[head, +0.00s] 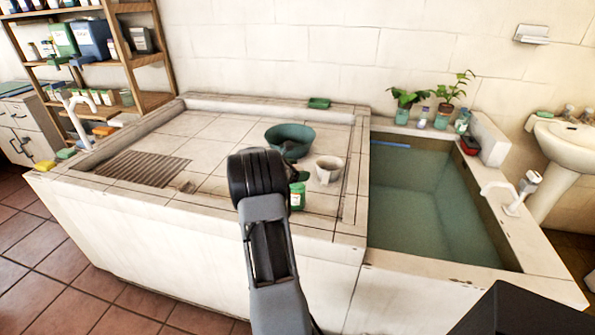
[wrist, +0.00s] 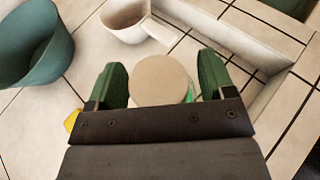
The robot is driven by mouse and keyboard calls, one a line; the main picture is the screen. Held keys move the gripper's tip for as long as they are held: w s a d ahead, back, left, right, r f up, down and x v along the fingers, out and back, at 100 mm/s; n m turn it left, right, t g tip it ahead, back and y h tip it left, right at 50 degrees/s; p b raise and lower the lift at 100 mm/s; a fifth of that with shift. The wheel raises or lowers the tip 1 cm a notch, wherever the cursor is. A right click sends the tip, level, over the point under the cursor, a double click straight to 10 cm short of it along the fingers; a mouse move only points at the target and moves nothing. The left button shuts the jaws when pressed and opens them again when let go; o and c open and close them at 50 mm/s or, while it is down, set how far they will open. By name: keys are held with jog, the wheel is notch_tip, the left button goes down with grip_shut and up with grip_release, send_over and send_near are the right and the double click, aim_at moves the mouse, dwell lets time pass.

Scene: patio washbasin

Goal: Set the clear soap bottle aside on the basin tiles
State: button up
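My gripper (wrist: 163,82) has its two green fingers apart, one on each side of a round pale lid (wrist: 160,80). A narrow gap shows beside the lid, and some green shows at its lower right. In the head view a small green jar with a label (head: 298,197) stands upright on the tiles (head: 222,165) just right of my black wrist. It seems to be the same thing, but I cannot be sure. Small see-through bottles stand on the far basin ledge, one by the plants (head: 423,119) and one near the corner (head: 462,122). I cannot tell which is the soap bottle.
A dark green bowl (head: 288,142) and a pale mug (head: 328,171) stand just behind the jar. A water-filled basin (head: 425,200) lies to the right. A ribbed drain board (head: 142,167) lies at the left. Free tiles lie between it and the bowl.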

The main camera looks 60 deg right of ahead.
jog(key=shift+a+r, duration=0.1)
jog(key=shift+r, duration=0.1)
jog(key=w+a+r+m+t+y, duration=0.1)
jog(key=w+a+r+m+y, duration=0.15)
jog(key=a, duration=0.85)
jog(key=w+a+r+m+t+y, duration=0.1)
jog(key=w+a+r+t, duration=0.15)
jog(key=a, duration=0.85)
jog(key=s+a+m+t+y, duration=0.2)
jog(key=s+a+m+y, duration=0.2)
jog(key=a, duration=1)
jog(key=s+a+f+m+t+y, duration=0.1)
jog(key=s+a+m+t+y, duration=0.2)
jog(key=a, duration=1.1)
jog(key=s+m+y, duration=0.2)
jog(key=s, duration=0.1)
jog(key=shift+f, duration=0.15)
jog(key=shift+a+t, duration=0.1)
jog(key=shift+t, duration=0.15)
